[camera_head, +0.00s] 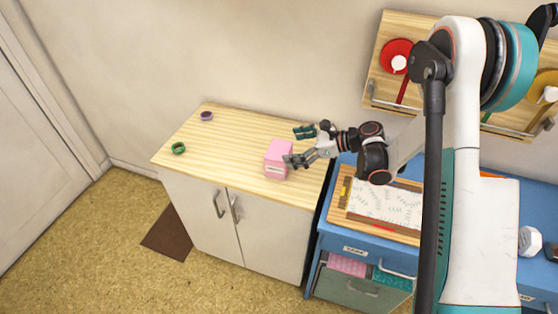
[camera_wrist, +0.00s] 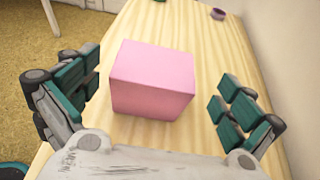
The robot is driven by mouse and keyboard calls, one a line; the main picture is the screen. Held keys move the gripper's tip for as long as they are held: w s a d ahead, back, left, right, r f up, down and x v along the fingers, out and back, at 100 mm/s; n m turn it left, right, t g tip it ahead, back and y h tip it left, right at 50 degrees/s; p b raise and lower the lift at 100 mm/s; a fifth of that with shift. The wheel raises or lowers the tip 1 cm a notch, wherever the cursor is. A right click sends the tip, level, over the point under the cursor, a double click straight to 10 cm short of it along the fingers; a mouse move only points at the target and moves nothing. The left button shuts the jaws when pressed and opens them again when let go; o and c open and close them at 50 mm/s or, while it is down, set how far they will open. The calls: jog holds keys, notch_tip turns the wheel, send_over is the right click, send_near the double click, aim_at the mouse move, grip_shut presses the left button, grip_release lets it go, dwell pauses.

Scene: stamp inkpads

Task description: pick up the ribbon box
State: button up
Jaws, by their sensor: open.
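The pink ribbon box (camera_head: 278,158) stands on the right part of the light wooden cabinet top (camera_head: 220,140), near its front edge. It also shows in the wrist view (camera_wrist: 152,80), between my two fingers and in front of the palm. My gripper (camera_head: 298,146) is open at the right side of the box, one finger behind and one near its front. In the wrist view my gripper (camera_wrist: 160,92) has a gap between each finger and the box. The box's lower far side is hidden.
A green ring-shaped item (camera_head: 178,149) and a small purple item (camera_head: 206,116) sit on the left of the cabinet top. A blue desk (camera_head: 345,238) with a wooden tray (camera_head: 335,208) stands to the right. The top between the box and the small items is clear.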

aim_at(280, 150)
jog(key=b+x, duration=0.2)
jog(key=x, duration=0.3)
jog(key=shift+s+f, duration=0.1)
jog(key=shift+s, duration=0.05)
jog(key=c, duration=1.1)
